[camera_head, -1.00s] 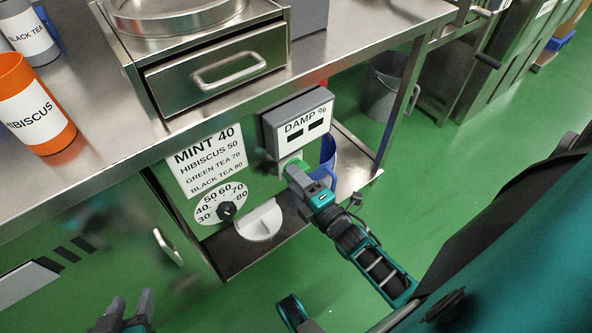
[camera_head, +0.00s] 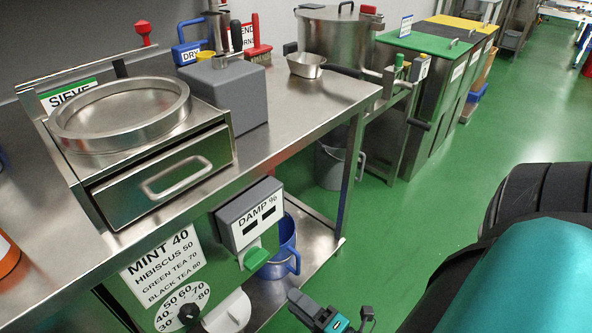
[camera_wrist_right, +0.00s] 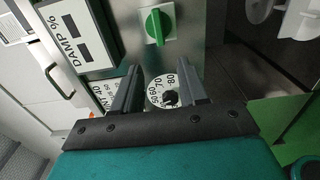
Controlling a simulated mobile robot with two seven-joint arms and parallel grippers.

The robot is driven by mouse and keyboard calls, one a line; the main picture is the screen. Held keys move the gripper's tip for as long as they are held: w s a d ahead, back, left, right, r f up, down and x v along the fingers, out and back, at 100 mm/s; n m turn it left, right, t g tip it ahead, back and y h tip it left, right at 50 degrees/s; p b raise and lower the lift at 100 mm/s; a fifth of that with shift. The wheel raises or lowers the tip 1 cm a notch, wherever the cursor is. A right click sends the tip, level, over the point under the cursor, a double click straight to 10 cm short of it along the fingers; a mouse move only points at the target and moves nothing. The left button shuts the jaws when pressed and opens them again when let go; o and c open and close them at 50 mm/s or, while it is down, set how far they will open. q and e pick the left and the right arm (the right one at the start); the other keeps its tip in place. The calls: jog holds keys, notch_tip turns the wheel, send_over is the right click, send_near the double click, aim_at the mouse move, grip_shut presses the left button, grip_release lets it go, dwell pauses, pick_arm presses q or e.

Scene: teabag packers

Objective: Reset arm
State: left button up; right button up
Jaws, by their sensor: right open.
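My right gripper (camera_head: 312,307) is low at the bottom of the head view, in front of the bench and apart from it. In the right wrist view its two fingers (camera_wrist_right: 161,92) stand apart with nothing between them. Beyond them is the dial (camera_wrist_right: 168,88) with a black knob. A green switch (camera_wrist_right: 156,26) is above the dial there, and the green switch also shows in the head view (camera_head: 255,257) under the grey DAMP % box (camera_head: 252,215). My left gripper is not in the head view.
The metal bench (camera_head: 300,112) carries a sieve (camera_head: 120,115) with a drawer, a grey block (camera_head: 222,92) and a small metal pan (camera_head: 306,65). A blue jug (camera_head: 284,250) stands below. A grey bucket (camera_head: 335,165) is on the floor.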

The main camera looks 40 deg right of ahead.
jog(key=shift+w, duration=0.15)
jog(key=w+a+r+m+g+y, duration=0.25)
jog(key=a+r+m+g, duration=0.4)
jog(key=a+m, duration=0.7)
pick_arm(q)
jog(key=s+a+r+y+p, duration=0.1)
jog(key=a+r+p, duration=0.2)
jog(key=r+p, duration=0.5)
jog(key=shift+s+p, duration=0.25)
jog(key=shift+p, duration=1.85)
pick_arm(e)
jog(key=s+d+r+m+h, duration=0.1)
jog(key=d+r+m, duration=0.2)
jog(key=d+r, duration=0.2)
jog(key=shift+d+r+g+h, duration=0.3)
jog(key=shift+r+g+h, duration=0.05)
jog(key=shift+r, duration=0.85)
